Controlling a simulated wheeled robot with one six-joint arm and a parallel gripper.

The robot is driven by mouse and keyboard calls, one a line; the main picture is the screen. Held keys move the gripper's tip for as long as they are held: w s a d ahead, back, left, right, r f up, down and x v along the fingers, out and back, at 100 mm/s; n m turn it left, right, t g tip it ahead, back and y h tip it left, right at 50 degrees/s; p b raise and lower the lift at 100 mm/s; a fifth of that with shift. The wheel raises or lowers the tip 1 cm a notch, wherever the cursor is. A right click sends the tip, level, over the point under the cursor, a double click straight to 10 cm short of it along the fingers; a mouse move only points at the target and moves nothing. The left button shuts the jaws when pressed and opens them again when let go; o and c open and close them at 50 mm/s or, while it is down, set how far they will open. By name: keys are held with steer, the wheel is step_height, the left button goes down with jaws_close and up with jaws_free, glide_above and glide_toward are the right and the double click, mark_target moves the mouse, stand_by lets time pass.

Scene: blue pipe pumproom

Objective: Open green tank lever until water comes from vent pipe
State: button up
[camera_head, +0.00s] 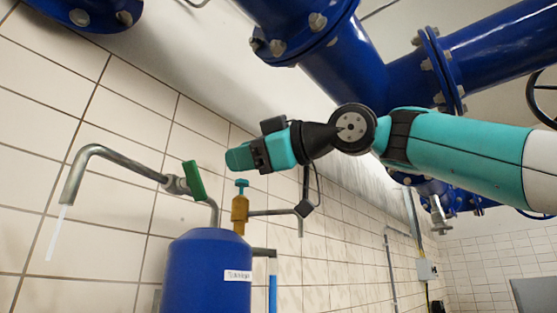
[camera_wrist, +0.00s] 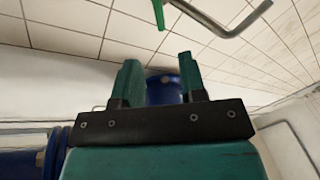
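The green lever (camera_head: 194,181) sits on the metal pipe above the blue tank (camera_head: 207,275) and stands nearly upright, across the pipe. The bent vent pipe (camera_head: 105,152) reaches left from it, and a pale stream like water (camera_head: 56,235) falls from its open end. The lever (camera_wrist: 158,14) and the bent pipe (camera_wrist: 205,20) also show at the top of the wrist view, partly cut off. My gripper (camera_head: 238,158) is to the right of the lever and a little higher, apart from it. In the wrist view its two fingers (camera_wrist: 161,82) are spread with nothing held between them.
A brass valve with a teal handle (camera_head: 240,205) stands on the tank's right side, just below my gripper. Large blue flanged pipes (camera_head: 350,70) run overhead. A white tiled wall (camera_head: 125,95) is close behind the tank. A grey box (camera_head: 427,269) hangs farther right.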

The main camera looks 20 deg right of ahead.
steer(key=v, duration=0.6)
stand_by(2.1)
